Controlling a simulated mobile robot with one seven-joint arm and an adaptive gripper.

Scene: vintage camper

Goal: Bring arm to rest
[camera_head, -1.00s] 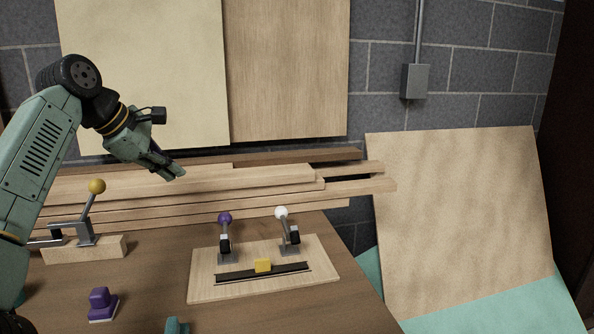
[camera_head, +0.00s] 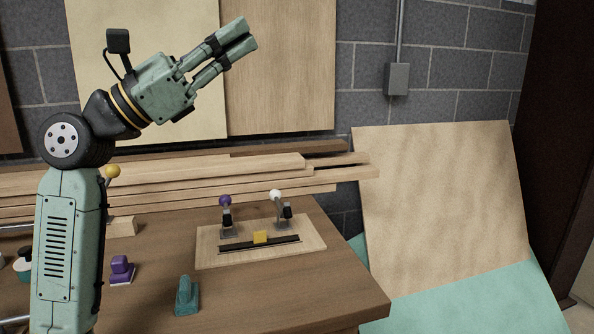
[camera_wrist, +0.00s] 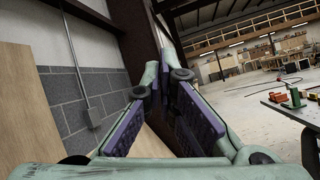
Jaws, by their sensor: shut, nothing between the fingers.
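My gripper (camera_head: 248,35) is raised above the workbench at the left of the head view, pointing up and to the right. Its fingers are close together with nothing held. In the wrist view my gripper (camera_wrist: 163,68) shows its two purple finger pads facing each other, with the wall and the open hall beyond. My upright arm hides part of the bench's left side.
The wooden workbench (camera_head: 330,295) bears a board (camera_head: 215,258) with a purple-knobbed lever (camera_head: 226,201), a white-knobbed lever (camera_head: 275,195) and a yellow block (camera_head: 260,237). A purple block (camera_head: 122,268) and a teal block (camera_head: 186,293) stand nearer. Planks (camera_head: 230,170) lie behind.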

